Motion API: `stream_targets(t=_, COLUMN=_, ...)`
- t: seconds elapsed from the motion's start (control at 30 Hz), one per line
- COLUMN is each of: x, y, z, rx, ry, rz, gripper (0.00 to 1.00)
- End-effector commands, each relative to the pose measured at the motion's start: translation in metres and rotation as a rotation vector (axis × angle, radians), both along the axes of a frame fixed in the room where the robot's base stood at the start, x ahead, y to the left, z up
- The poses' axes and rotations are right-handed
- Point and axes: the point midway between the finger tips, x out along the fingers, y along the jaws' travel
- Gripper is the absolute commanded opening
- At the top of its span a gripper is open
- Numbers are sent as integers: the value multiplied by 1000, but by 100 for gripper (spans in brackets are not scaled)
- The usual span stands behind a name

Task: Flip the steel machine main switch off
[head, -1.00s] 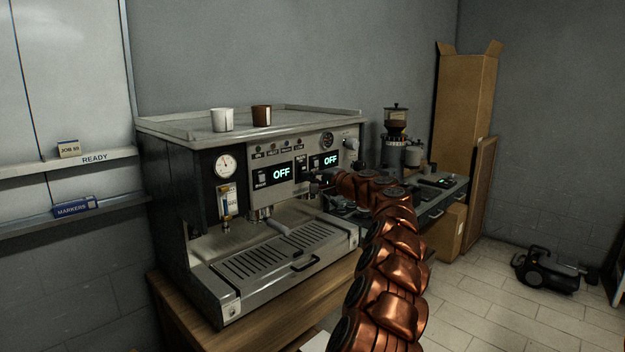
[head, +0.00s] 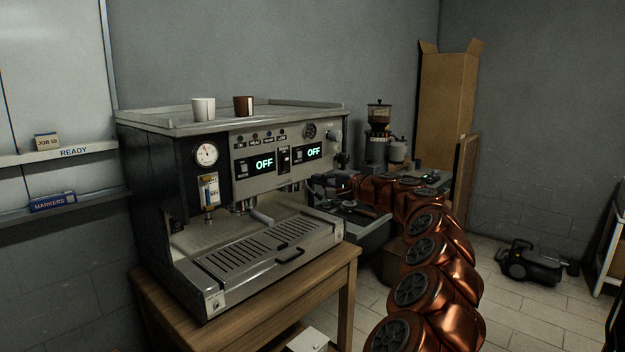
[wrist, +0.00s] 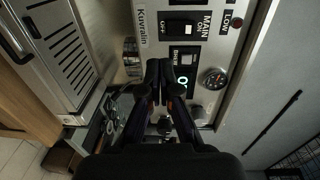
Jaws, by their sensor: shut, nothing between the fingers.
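The steel espresso machine (head: 205,126) stands on a wooden table. Its main switch (head: 284,155) sits on the front panel between two displays that read OFF. In the wrist view the main switch (wrist: 180,28) is a black rocker with a pale mark, between ON and OFF labels; I cannot tell which side is pressed. My gripper (head: 314,183) is in front of the panel, right of and below the switch.
A white cup (head: 203,109) and a brown cup (head: 243,106) stand on the machine's top. The drip tray (head: 262,257) juts out below the panel. A grinder (head: 378,135) and tall cardboard box (head: 446,100) are behind to the right. A black vacuum (head: 533,264) lies on the floor.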

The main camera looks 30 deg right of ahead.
Motion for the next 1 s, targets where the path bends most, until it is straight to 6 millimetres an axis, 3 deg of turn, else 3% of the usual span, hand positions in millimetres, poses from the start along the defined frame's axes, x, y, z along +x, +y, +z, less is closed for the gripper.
stream_targets(t=0.33, x=-27, y=-8, z=-3, rx=-1, ry=-2, rz=0, gripper=0)
stream_targets(t=1.0, x=-29, y=-8, z=-3, rx=-2, ry=-2, rz=0, gripper=0)
